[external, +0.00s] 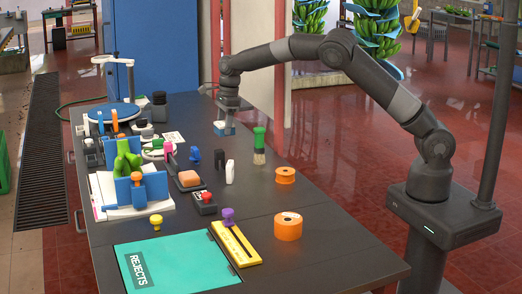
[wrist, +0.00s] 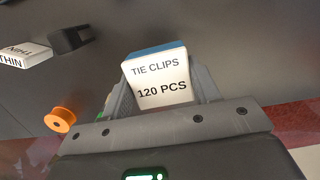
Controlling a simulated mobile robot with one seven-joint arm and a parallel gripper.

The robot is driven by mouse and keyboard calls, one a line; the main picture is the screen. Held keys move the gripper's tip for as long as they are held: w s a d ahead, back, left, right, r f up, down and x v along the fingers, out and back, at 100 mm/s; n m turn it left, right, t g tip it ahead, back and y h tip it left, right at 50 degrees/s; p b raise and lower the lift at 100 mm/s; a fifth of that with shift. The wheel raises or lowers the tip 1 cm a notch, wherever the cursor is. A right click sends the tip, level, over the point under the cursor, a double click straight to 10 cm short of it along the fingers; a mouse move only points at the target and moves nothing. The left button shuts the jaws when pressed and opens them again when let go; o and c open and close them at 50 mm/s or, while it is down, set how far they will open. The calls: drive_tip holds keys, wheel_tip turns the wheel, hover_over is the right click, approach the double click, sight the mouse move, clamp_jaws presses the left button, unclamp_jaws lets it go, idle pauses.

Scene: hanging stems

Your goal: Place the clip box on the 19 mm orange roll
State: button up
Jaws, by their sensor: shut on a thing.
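The clip box (wrist: 160,80) is white with a blue top edge and reads "TIE CLIPS 120 PCS" in the wrist view. My gripper (wrist: 162,92) is shut on it, one finger on each side. In the external view my gripper (external: 228,108) points down at the table's far right part, with the box (external: 224,129) below it; whether the box touches the table I cannot tell. Two orange rolls are nearer the front right: a smaller, flatter one (external: 285,175) and a larger one (external: 288,226). Their sizes are not readable. One orange roll (wrist: 60,120) shows in the wrist view.
A green-handled brush (external: 259,150) stands between the box and the smaller roll. A white block (external: 230,172) and a black one (external: 220,158) stand nearby. A yellow piece with a purple knob (external: 232,240) and a teal rejects mat (external: 190,262) lie in front. Dark table is clear around the rolls.

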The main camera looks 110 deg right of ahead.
wheel_tip(320, 180, up, 3)
drive_tip(key=shift+f, duration=0.2)
drive_tip(key=shift+a+r, duration=0.1)
drive_tip(key=w+a+r+n, duration=0.1)
drive_tip(key=w+a+n, duration=0.15)
drive_tip(key=a, duration=0.55)
drive_tip(key=w+a+r+n+y, duration=0.1)
drive_tip(key=a+r+n, duration=0.15)
drive_tip(key=a, duration=0.45)
drive_tip(key=w+a+n, duration=0.1)
drive_tip(key=a+n, duration=0.2)
drive_tip(key=a, duration=0.5)
drive_tip(key=n+g, duration=0.2)
drive_tip(key=n, duration=0.8)
hover_over(289, 219)
drive_tip(key=shift+y, duration=0.4)
drive_tip(key=f, duration=0.4)
drive_tip(key=shift+s+d+f, duration=0.1)
drive_tip(key=shift+d+f, duration=0.25)
drive_tip(key=shift+f, duration=0.05)
drive_tip(key=shift+a+f, duration=0.2)
drive_tip(key=shift+f, duration=1.9)
